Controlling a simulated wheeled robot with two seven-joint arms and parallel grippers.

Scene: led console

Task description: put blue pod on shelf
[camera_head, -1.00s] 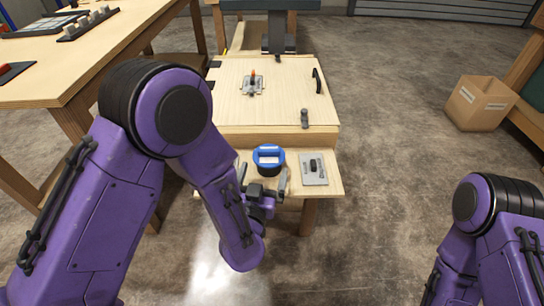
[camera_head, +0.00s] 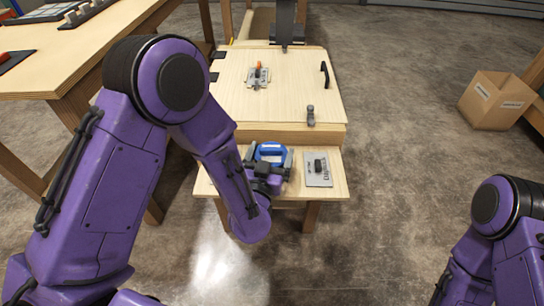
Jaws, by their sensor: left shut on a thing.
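The blue pod (camera_head: 271,151) is a round dark body with a blue top and a pale slot. It sits at the low front ledge (camera_head: 329,194) of the wooden console, left of a grey plate. My left gripper (camera_head: 270,164) is around the pod from the near side, shut on it, with a finger on each side. Whether the pod touches the ledge is hidden by the gripper. My right gripper is out of view; only my right arm shows at the lower right. I cannot tell which surface is the shelf.
The grey plate (camera_head: 318,170) with a black knob lies on the ledge. Behind is a wooden panel (camera_head: 285,90) with an orange-tipped switch (camera_head: 258,75), a black handle (camera_head: 325,74) and a grey latch (camera_head: 311,115). A cardboard box (camera_head: 493,101) stands on the floor at right.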

